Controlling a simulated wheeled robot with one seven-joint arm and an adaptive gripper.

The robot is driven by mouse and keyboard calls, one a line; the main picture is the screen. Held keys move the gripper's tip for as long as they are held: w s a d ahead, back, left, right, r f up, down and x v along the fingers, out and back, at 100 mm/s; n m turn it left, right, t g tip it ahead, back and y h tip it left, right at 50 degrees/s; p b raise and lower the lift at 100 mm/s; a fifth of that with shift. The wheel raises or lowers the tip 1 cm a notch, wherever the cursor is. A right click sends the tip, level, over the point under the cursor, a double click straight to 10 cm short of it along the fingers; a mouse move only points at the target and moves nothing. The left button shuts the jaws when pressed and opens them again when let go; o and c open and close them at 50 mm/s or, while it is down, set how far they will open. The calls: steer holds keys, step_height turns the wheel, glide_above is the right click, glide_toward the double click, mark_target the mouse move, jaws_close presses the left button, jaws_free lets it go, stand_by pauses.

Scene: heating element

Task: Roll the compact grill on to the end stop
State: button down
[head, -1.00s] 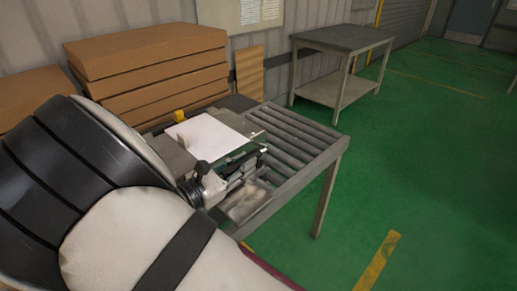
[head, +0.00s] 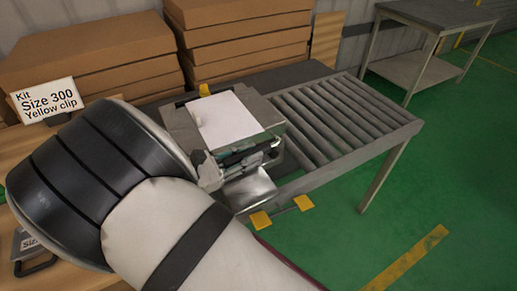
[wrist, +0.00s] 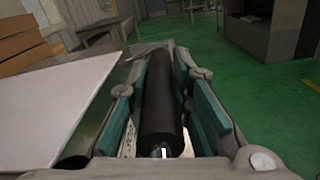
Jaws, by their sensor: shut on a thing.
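The compact grill (head: 176,120) is a grey metal box with a white sheet (head: 227,117) on top. It sits upright at the left part of the roller conveyor (head: 345,118). My gripper (head: 245,157) is at the grill's near side. In the wrist view, my gripper (wrist: 160,105) has its teal-padded fingers on either side of a black bar handle (wrist: 158,85), shut on it. The white sheet also shows at left in the wrist view (wrist: 45,105). My arm hides part of the grill's near left side. I cannot make out which part is the end stop.
Bare rollers run right of the grill to the conveyor's far right end. A yellow tab (head: 204,90) stands behind the grill; two yellow pieces (head: 260,220) show at the near side. Stacked cardboard boxes (head: 245,45) stand behind. A kit sign (head: 45,101) is at left.

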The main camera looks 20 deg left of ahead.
steer(key=shift+s+a, duration=0.25)
steer(key=shift+s, duration=0.25)
steer(key=c, duration=1.4)
jaws_free()
steer(key=shift+c, duration=0.2)
steer(key=v, duration=1.2)
steer(key=shift+w, duration=0.1)
